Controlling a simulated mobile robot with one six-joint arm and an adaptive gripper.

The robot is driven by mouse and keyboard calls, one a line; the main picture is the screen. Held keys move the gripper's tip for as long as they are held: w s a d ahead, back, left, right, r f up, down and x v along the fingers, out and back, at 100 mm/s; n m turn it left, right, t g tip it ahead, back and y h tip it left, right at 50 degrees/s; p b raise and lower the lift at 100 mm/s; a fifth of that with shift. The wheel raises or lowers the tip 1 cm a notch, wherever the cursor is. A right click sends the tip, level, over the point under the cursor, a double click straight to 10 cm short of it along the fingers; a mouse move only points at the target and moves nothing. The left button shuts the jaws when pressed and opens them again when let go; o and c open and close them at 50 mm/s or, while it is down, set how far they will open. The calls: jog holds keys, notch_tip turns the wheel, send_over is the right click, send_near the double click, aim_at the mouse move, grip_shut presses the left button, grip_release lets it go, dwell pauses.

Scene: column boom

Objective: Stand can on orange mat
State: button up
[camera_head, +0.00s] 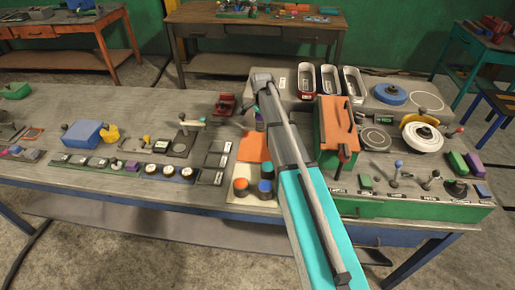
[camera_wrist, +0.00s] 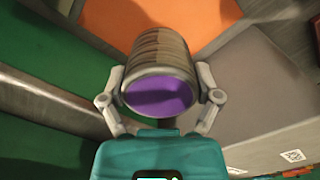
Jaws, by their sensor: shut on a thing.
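The can (camera_wrist: 160,62) has a brownish banded side and a purple end that faces the wrist camera. My gripper (camera_wrist: 161,88) is shut on it, one finger on each side. The orange mat (camera_wrist: 190,12) shows beyond the can at the top of the wrist view. I cannot tell the gap between can and mat. In the head view the orange mat (camera_head: 252,148) lies left of my arm, partly covered by it.
Short dark cans with orange (camera_head: 240,187) and blue (camera_head: 265,186) tops stand just in front of the mat. A green and orange box (camera_head: 333,135) stands right of my arm. Metal trays (camera_head: 330,82) stand behind it. Small blocks and tools fill the bench's left side.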

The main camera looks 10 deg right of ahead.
dwell(0.4)
jog(key=b, duration=0.6)
send_over(261, 145)
notch_tip(261, 145, down, 6)
jog(key=shift+s+f, duration=0.1)
jog(key=shift+f, duration=0.05)
jog(key=shift+f, duration=0.1)
jog(key=shift+f+b, duration=1.8)
jog(key=shift+b, duration=0.25)
jog(key=shift+f, duration=0.15)
jog(key=o, duration=1.1)
jog(key=shift+r, duration=0.2)
notch_tip(261, 145, up, 12)
jog(key=p, duration=1.2)
